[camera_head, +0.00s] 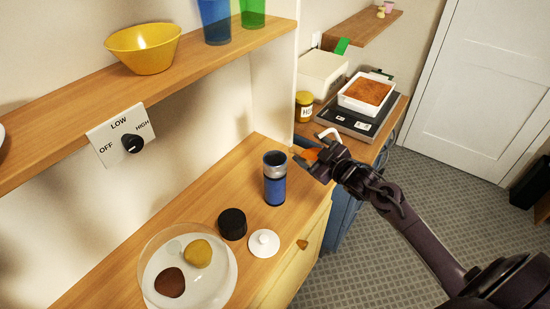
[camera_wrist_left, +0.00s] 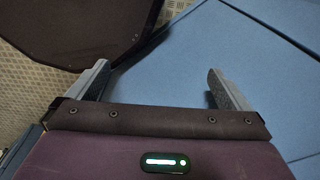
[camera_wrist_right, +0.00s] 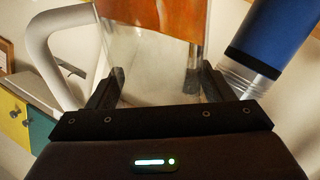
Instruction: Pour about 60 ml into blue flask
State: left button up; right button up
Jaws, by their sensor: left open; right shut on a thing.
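The blue flask (camera_head: 275,188) stands upright and open-topped on the wooden counter. It also shows in the right wrist view (camera_wrist_right: 272,40), where its metal neck is near my right gripper. My right gripper (camera_head: 308,163) is shut on a clear jug (camera_wrist_right: 130,55) with a white handle (camera_wrist_right: 52,50) and orange content (camera_wrist_right: 180,35). In the head view the jug is just right of the flask's mouth, largely hidden by the gripper; no stream is visible. My left gripper (camera_wrist_left: 158,90) is open and empty before a blue surface; it is outside the head view.
A black cap (camera_head: 232,224) and a white knobbed lid (camera_head: 264,243) lie near the flask. A round plate (camera_head: 215,287) holds yellow and brown lumps. A shelf (camera_head: 160,85) with a yellow bowl (camera_head: 144,48) hangs above. A scale (camera_head: 352,121) bearing a white tray stands behind.

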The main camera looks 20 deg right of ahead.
jog(key=shift+d, duration=0.1)
jog(key=d+f+m, duration=0.1)
jog(key=d+m+b, duration=0.1)
jog(key=shift+d+f+m+t+y, duration=0.1)
jog(key=shift+f+m+t+y, duration=0.2)
jog(key=shift+f+m+t, duration=0.1)
jog(key=shift+s+d+f+m+t+b, duration=0.1)
jog(key=shift+d+f+m+t+b, duration=0.2)
jog(key=shift+m, duration=0.3)
jog(key=shift+d+f+m+t+b, duration=0.1)
jog(key=shift+d+f+m+b, duration=0.15)
jog(key=shift+d+m, duration=0.25)
jog(key=shift+a, duration=0.1)
dwell(0.3)
